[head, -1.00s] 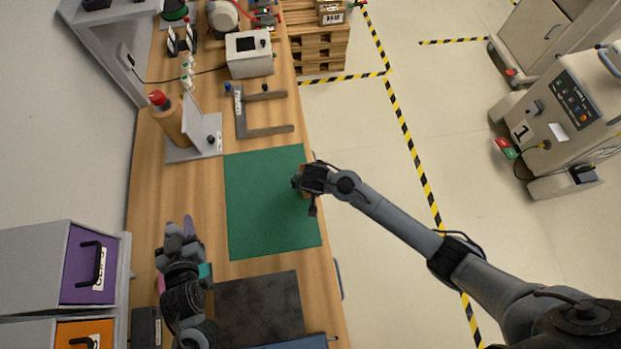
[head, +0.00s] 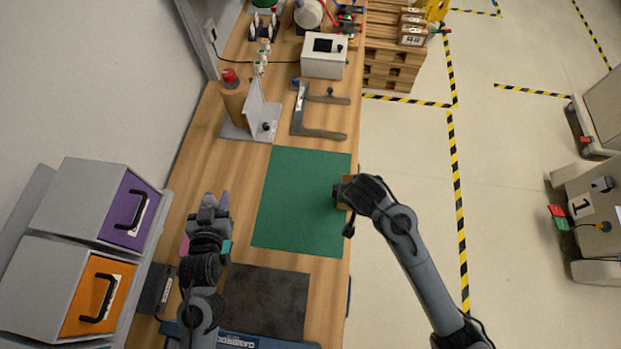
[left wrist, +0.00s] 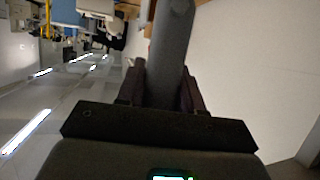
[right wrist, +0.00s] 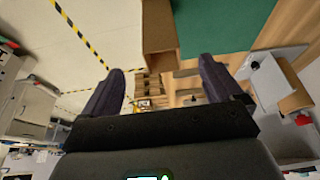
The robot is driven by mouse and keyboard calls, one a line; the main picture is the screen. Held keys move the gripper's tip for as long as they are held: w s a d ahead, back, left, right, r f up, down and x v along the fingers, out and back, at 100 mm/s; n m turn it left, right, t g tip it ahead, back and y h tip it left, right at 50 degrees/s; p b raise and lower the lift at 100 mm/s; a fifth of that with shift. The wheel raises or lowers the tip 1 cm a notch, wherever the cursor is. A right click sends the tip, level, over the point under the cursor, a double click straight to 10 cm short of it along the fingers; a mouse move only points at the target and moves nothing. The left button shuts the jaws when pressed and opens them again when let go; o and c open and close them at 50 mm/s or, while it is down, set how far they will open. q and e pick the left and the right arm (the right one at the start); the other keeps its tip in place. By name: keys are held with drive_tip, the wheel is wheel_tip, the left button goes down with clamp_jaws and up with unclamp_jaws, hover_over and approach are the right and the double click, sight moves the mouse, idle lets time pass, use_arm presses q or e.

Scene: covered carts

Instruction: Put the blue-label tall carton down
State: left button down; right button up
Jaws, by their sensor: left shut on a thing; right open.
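A plain brown tall carton (head: 343,190) is at the right edge of the green mat (head: 290,205), partly hidden by my right gripper (head: 352,193). In the right wrist view, the carton (right wrist: 160,27) is just past my right fingertips (right wrist: 160,80), which are spread apart with nothing gripped between them. No blue label shows; I cannot tell whether the carton touches a finger. My left gripper (head: 214,204) is over the left part of the table, shut on a grey rod-like thing (left wrist: 172,50) that sticks out beyond its fingers.
A dark mat (head: 265,300) lies in front of the green mat. Behind stand a grey bracket (head: 262,115), a brown bottle with red cap (head: 234,95), a fork-shaped fixture (head: 322,133) and a white box (head: 324,57). Drawer units (head: 100,220) are at left. The green mat's middle is bare.

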drive_tip(key=s+d+n, duration=0.2)
drive_tip(key=s+d, duration=0.1)
drive_tip(key=s, duration=0.6)
drive_tip(key=s+d+r+n+y, duration=0.1)
drive_tip(key=s+d, duration=0.3)
drive_tip(key=s, duration=0.6)
drive_tip(key=shift+d+r+n+g, duration=0.15)
drive_tip(key=shift+d+n+g, duration=0.2)
drive_tip(key=shift+n, duration=0.35)
